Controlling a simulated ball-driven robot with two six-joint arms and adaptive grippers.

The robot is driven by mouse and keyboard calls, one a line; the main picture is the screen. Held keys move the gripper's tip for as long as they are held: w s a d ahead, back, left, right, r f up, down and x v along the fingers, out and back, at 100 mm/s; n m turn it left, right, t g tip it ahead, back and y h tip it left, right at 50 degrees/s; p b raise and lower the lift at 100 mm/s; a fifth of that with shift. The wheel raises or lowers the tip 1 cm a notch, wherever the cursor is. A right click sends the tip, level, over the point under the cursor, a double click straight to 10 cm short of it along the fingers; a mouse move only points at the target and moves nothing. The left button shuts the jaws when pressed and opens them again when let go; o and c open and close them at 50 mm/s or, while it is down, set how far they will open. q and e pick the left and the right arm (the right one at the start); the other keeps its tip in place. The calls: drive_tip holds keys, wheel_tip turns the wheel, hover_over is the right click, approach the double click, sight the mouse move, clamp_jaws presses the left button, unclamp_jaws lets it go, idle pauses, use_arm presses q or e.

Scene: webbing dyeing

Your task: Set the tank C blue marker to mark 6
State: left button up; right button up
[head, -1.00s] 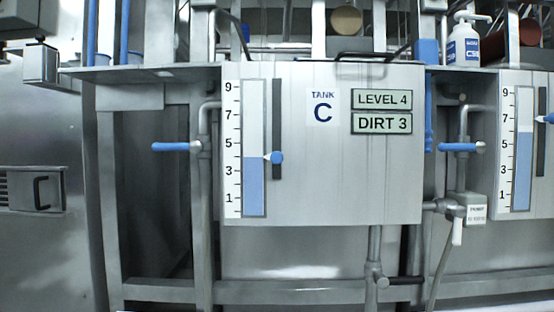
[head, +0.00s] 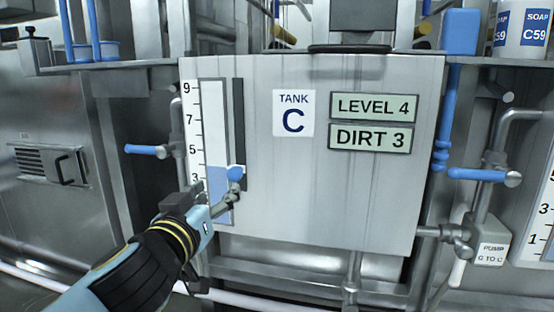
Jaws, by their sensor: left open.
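The tank C blue marker (head: 236,174) is a small blue knob on the dark vertical slot (head: 239,120) right of the white numbered scale (head: 190,130). It stands near mark 4, level with the top of the blue column in the gauge. The signs on the tank C panel (head: 330,200) read "LEVEL 4" and "DIRT 3". My left gripper (head: 210,194) is open and empty, in front of the lower gauge. One finger is just below and left of the marker; whether it touches cannot be told. It hides the scale's lower end. My right gripper is not in view.
A blue-handled valve (head: 146,150) juts out left of the gauge. Another blue handle (head: 480,174) and a pump box (head: 491,250) stand at the right. Soap containers (head: 520,30) sit at the upper right. The panel right of the marker is clear.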

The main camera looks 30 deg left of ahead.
sight(233, 176)
use_arm(q)
drive_tip(key=x, duration=1)
drive_tip(key=shift+w+a+f, duration=0.1)
drive_tip(key=shift+w+f, duration=0.1)
drive_tip(key=shift+w, duration=0.05)
drive_tip(key=shift+c, duration=0.4)
clamp_jaws()
